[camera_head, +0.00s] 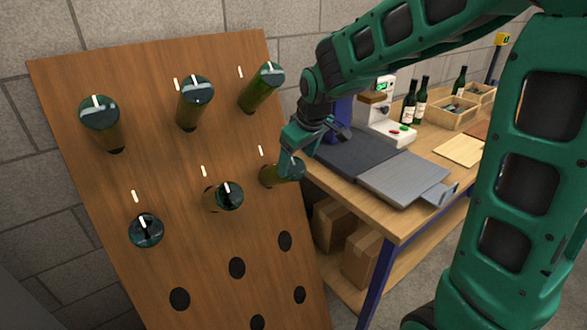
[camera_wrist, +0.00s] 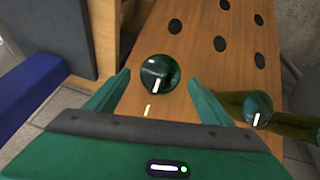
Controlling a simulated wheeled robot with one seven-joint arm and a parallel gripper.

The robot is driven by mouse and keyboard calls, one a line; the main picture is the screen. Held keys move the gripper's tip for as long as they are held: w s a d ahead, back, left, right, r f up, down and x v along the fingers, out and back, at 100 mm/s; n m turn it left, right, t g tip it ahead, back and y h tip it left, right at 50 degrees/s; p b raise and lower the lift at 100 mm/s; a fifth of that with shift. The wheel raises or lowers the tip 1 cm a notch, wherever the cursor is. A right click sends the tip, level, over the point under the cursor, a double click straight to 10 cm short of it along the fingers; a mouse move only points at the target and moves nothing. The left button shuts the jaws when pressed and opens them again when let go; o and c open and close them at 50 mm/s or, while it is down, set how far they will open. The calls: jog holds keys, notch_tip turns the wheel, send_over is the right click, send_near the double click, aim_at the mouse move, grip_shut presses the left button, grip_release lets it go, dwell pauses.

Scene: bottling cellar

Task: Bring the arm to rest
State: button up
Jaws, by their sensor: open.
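My green gripper (camera_head: 292,150) is open at the right edge of the leaning wooden board (camera_head: 180,160). In the wrist view its two fingers (camera_wrist: 160,78) stand apart on either side of a green bottle's base (camera_wrist: 159,70), with gaps visible. That bottle also shows in the head view (camera_head: 285,172), partly hidden by my gripper. I cannot tell how far the fingertips reach along it. My arm is bent and reaches across from the upper right.
Several other bottles stick out of the board, including one at upper left (camera_head: 100,115) and a close neighbour in the wrist view (camera_wrist: 257,106). Lower holes (camera_head: 237,268) are empty. Right of the board, a workbench (camera_head: 400,222) carries a machine (camera_head: 385,120), bottles and wooden trays (camera_head: 452,113).

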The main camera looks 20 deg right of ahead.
jog(key=shift+s+r, duration=0.25)
jog(key=shift+r, duration=0.4)
jog(key=shift+s+d, duration=0.1)
jog(key=s+d+m+g, duration=0.1)
jog(key=s+d+m, duration=0.3)
jog(key=s, duration=0.7)
jog(key=s+d+f+m+g, duration=0.1)
jog(key=s+d+m+g, duration=0.1)
jog(key=s+d+m, duration=0.2)
jog(key=s+d+f+m+g, duration=0.1)
jog(key=s+d+m, duration=0.2)
jog(key=s+d, duration=0.6)
jog(key=s, duration=0.9)
jog(key=shift+s+m+g, duration=0.35)
jog(key=shift+m+g, duration=0.05)
jog(key=shift+f, duration=0.1)
